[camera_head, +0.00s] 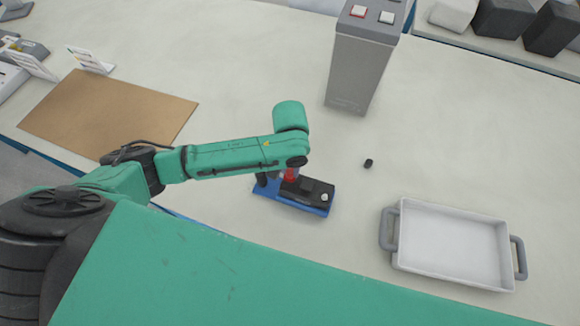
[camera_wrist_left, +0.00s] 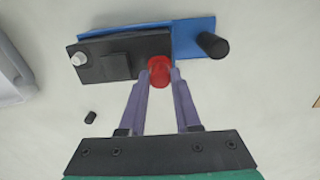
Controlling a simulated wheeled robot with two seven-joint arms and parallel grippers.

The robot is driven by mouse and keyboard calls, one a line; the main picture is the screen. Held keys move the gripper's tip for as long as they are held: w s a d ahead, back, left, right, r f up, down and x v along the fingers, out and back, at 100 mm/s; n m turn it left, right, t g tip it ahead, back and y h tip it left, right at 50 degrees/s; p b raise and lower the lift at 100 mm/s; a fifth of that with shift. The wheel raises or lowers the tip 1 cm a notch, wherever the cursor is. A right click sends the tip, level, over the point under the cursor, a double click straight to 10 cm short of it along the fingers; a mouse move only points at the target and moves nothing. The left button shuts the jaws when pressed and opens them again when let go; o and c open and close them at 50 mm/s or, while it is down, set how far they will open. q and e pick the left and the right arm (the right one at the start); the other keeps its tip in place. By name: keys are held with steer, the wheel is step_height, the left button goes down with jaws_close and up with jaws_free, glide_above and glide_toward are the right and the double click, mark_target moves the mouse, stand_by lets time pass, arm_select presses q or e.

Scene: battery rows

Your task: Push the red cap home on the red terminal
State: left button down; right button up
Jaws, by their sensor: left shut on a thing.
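The red cap (camera_wrist_left: 159,73) is between the two purple fingers of my left gripper (camera_wrist_left: 160,78) in the left wrist view. The fingers are shut on it. The cap sits at the edge of a black battery block (camera_wrist_left: 107,58) on a blue base (camera_wrist_left: 192,33). In the head view the red cap (camera_head: 291,174) shows just under my left gripper, beside the black block (camera_head: 315,189). The red terminal is hidden, and I cannot tell how far down the cap is. My right gripper is not in view.
A black post (camera_wrist_left: 212,45) stands on the blue base, and a pale terminal (camera_wrist_left: 79,59) is at the block's other end. A small black cap (camera_head: 368,163) lies loose on the table. A white tray (camera_head: 455,245) is at right, a grey button box (camera_head: 355,70) behind.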

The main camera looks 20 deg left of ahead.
arm_select(q)
steer(key=shift+f, duration=0.45)
stand_by(0.4)
steer(key=shift+c, duration=0.3)
jaws_free()
step_height(320, 180, up, 3)
steer(key=shift+d+f+p, duration=0.1)
steer(key=shift+f+p, duration=0.05)
steer(key=shift+p, duration=0.95)
steer(key=shift+r, duration=2.2)
